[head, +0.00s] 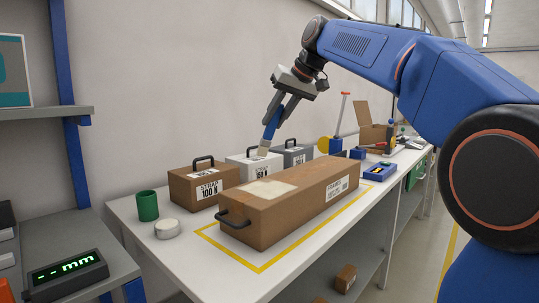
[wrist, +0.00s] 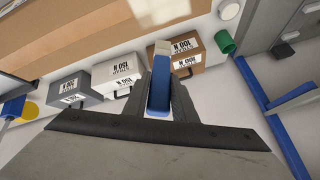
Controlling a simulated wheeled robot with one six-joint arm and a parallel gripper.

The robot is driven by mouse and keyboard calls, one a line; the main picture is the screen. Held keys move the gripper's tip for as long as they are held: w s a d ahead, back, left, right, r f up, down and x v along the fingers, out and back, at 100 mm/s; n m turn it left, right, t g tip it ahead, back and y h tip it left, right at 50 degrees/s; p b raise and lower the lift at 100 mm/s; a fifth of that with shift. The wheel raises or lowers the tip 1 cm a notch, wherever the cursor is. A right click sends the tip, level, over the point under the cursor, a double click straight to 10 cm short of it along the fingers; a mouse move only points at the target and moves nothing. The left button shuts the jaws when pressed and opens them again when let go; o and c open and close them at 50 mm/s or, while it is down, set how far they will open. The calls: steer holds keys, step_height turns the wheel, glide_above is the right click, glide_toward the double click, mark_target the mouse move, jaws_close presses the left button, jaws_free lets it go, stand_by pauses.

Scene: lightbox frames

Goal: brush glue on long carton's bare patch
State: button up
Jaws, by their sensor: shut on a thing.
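The long brown carton (head: 300,208) lies on the white bench inside a yellow outline. Its pale bare patch (head: 266,190) is on the top, at the near left end; it also shows at the top edge of the wrist view (wrist: 158,10). My gripper (head: 280,110) is shut on the blue handle of a brush (head: 272,124). The brush points down, its pale bristles (wrist: 162,48) above the bench behind the carton, apart from the patch. In the head view the bristles overlap the white box, but they look to be above it.
A brown box (head: 182,189), a white box (head: 238,171) and a grey box (head: 305,151), all handled, stand behind the carton. A green cup (head: 148,207) and a round whitish tin (head: 167,230) stand at the left bench end. A blue tray (head: 379,172) lies farther right.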

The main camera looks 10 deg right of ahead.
steer(key=shift+f, duration=0.15)
steer(key=shift+f, duration=0.35)
